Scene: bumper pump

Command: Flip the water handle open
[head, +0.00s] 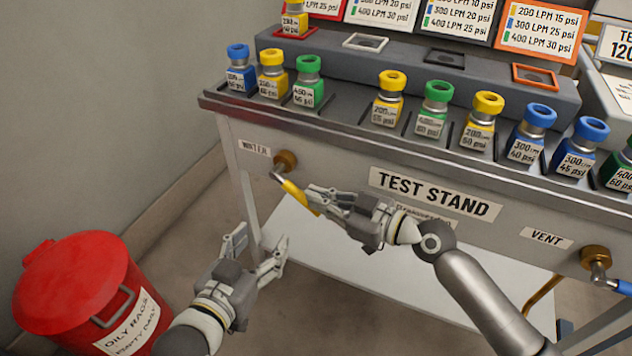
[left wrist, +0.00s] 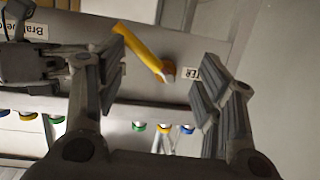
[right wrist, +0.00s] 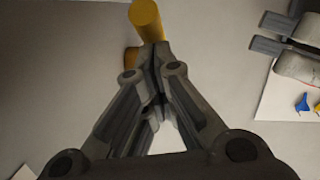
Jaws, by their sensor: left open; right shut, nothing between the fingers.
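The water handle (head: 297,195) is a yellow lever on a brass valve (head: 286,161) beside the WATER label (head: 254,147). It slopes down and to the right. My right gripper (head: 312,193) is shut and empty, with its tips at the lever. In the right wrist view the yellow lever (right wrist: 147,18) lies just beyond the shut fingertips; contact cannot be told. My left gripper (head: 262,245) is open and empty, below and left of the lever. In the left wrist view the lever (left wrist: 138,48) shows beyond and between the spread fingers.
The test stand (head: 350,160) carries a row of colored bottles (head: 390,97). A vent valve (head: 595,257) with a blue handle is at the right. A red oily rags bin (head: 75,270) stands at the lower left. A white lower shelf (head: 400,275) lies under the stand.

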